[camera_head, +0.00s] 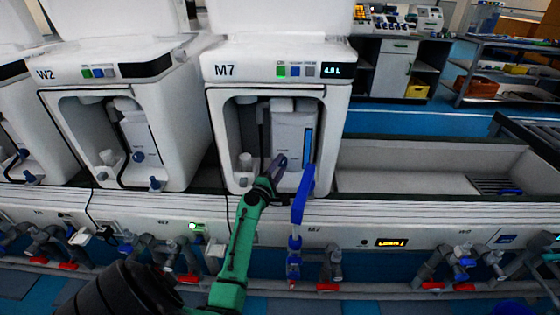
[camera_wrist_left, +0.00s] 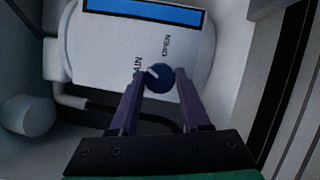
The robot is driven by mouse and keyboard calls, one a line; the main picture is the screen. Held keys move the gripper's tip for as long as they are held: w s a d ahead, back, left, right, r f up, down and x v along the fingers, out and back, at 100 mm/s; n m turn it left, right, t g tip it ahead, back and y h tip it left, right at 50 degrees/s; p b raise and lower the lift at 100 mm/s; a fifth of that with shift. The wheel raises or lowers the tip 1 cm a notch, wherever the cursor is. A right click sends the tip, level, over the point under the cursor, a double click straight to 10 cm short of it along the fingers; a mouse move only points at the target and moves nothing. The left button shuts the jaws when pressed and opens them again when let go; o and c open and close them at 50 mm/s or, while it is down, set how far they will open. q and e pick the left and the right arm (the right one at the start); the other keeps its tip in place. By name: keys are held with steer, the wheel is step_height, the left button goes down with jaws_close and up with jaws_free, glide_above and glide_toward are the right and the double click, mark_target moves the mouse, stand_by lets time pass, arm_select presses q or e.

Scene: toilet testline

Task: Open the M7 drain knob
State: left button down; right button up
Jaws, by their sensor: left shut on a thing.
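The M7 unit (camera_head: 277,72) is the white toilet-like module at the middle of the head view. Its drain knob (camera_wrist_left: 160,78) is a small dark blue round knob with a white pointer mark. It sits on a white panel (camera_wrist_left: 95,55) between lettering ending in "AIN" and the word "OPEN". The pointer slants up and left, not at "OPEN". My left gripper (camera_head: 278,163) reaches into M7's recess on the green arm. In the left wrist view its purple fingers (camera_wrist_left: 160,82) are shut on the knob, one on each side. My right gripper is not seen.
A blue upright part (camera_head: 300,205) stands just right of my left gripper. W2 (camera_head: 105,70) is to the left. An open bay (camera_head: 400,182) lies to the right. Pipes with red handles (camera_head: 327,287) run along the front below. Recess walls surround the gripper.

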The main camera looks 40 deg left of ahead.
arm_select(q)
steer(key=m+g+p, duration=0.1)
steer(key=m+p, duration=0.1)
steer(key=r+m+p, duration=0.1)
steer(key=m+p, duration=0.1)
steer(key=p, duration=0.1)
steer(key=shift+g+p, duration=0.3)
steer(key=shift+g, duration=0.1)
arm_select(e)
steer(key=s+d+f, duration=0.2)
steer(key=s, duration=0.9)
arm_select(q)
steer(key=m+g+p, duration=0.2)
steer(key=m+p, duration=0.3)
steer(key=p, duration=0.3)
steer(key=shift+d+r, duration=0.1)
steer(key=shift+f+m+g+p, duration=0.2)
steer(key=shift+m+g+p, duration=0.35)
steer(key=shift+p, duration=0.25)
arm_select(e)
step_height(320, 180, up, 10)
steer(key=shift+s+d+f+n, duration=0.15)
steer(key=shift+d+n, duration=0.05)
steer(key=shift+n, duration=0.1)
arm_select(q)
steer(key=shift+c, duration=1.8)
jaws_free()
steer(key=shift+f, duration=0.1)
